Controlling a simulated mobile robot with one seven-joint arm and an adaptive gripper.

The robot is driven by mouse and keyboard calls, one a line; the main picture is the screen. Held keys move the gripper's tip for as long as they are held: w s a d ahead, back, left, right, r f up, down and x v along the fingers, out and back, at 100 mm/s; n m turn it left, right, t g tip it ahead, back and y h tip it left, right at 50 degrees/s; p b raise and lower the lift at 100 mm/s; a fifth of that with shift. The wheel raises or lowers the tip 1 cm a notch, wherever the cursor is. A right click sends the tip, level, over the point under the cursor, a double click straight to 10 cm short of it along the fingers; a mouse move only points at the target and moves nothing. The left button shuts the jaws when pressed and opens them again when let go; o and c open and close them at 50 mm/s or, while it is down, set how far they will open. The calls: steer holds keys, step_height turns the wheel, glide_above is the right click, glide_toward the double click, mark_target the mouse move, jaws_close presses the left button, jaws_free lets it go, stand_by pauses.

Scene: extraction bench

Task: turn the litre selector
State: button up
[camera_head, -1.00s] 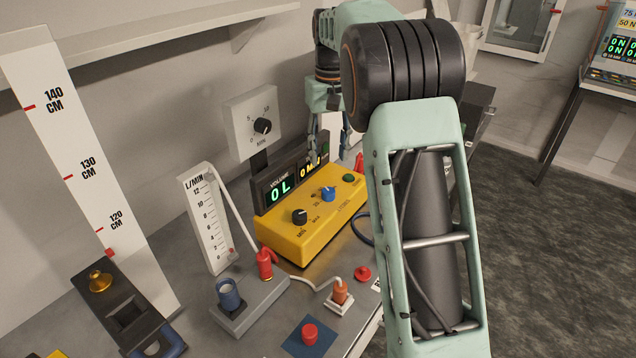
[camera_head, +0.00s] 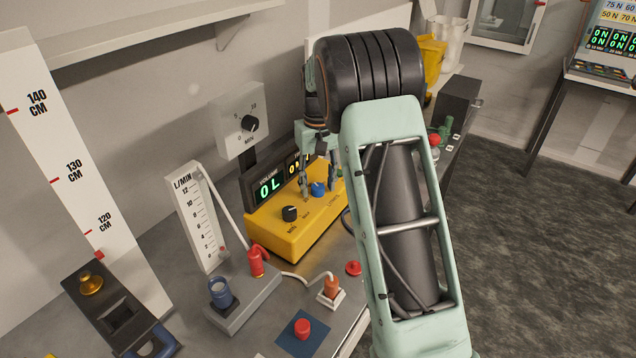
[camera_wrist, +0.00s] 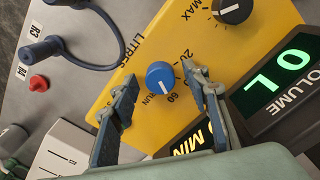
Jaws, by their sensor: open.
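The litre selector is a blue knob (camera_wrist: 160,78) with a white pointer line, on a yellow box (camera_wrist: 125,60) marked "LITRES", with numbers around the knob. In the head view the blue knob (camera_head: 318,188) sits on the yellow box (camera_head: 290,238), right of a black knob (camera_head: 290,213). My gripper (camera_wrist: 168,88) is open, with one finger on each side of the blue knob in the wrist view. Whether the fingers touch the knob, I cannot tell. In the head view my gripper (camera_head: 320,184) is over the box, close to the knob. The volume display (camera_wrist: 285,75) reads "0 L".
A black dial on a white panel (camera_head: 238,122) stands behind the box. A flow gauge (camera_head: 196,218) with a tube is to its left. A red fitting (camera_head: 256,262), an orange plug (camera_head: 331,287) and a red button (camera_head: 302,327) are in front.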

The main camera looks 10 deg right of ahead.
steer(key=shift+c, duration=0.5)
steer(key=c, duration=1.1)
steer(key=shift+o, duration=0.2)
steer(key=n, duration=0.4)
steer(key=shift+n, duration=0.4)
steer(key=n+p, duration=0.1)
steer(key=n, duration=0.4)
steer(key=shift+n, duration=0.3)
steer(key=n+p, duration=0.1)
steer(key=n, duration=0.3)
steer(key=shift+n, duration=0.3)
steer(key=n+p, duration=0.1)
steer(key=n, duration=0.3)
steer(key=shift+w+n, duration=0.1)
steer(key=shift+n, duration=0.5)
